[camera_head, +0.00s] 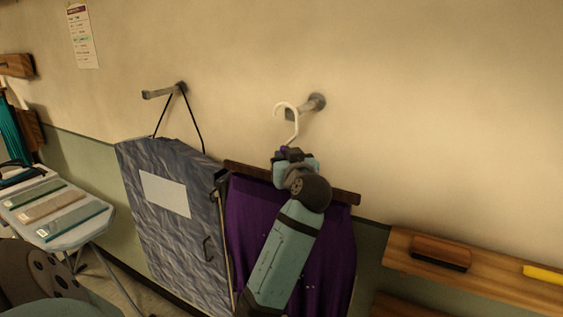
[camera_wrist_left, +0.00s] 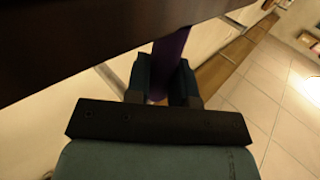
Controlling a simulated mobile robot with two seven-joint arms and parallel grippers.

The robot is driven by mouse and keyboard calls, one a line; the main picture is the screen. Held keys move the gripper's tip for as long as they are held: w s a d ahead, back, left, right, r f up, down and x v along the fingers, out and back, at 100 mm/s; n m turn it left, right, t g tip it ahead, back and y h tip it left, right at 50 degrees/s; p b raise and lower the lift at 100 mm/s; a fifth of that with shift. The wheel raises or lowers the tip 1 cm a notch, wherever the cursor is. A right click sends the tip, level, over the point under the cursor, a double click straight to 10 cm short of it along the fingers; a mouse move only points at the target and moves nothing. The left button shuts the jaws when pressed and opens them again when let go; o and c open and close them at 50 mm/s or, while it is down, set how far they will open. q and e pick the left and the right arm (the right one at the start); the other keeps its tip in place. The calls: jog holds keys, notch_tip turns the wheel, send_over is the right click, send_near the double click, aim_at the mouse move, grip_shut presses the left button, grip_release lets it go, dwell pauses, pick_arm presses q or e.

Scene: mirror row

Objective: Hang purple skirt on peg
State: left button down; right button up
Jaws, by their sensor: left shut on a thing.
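The purple skirt (camera_head: 251,222) hangs from a dark wooden hanger bar (camera_head: 343,195) with a white hook (camera_head: 281,109). My left gripper (camera_head: 292,157) is shut on the hanger just below the hook; my left arm covers part of the skirt. In the left wrist view my left gripper (camera_wrist_left: 163,88) closes on a purple part under the dark hanger bar (camera_wrist_left: 70,35). The grey metal peg (camera_head: 315,103) sticks out of the wall. The white hook is just left of it in the picture; I cannot tell if they touch. My right gripper is not in view.
A grey garment bag (camera_head: 165,232) hangs by black cords from another peg (camera_head: 164,91), close to the skirt's left. An ironing board (camera_head: 75,222) stands at the left. A wooden shelf (camera_head: 493,288) with a brush (camera_head: 441,252) is at lower right.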

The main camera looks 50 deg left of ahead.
pick_arm(q)
jog(key=w+a+f+b, duration=0.1)
jog(key=w+a+b, duration=0.1)
jog(key=w, duration=0.4)
jog(key=shift+w+f, duration=0.2)
jog(key=shift+w, duration=0.2)
dwell(0.3)
jog(key=shift+a, duration=0.1)
jog(key=c, duration=0.9)
grip_release()
jog(key=o, duration=0.6)
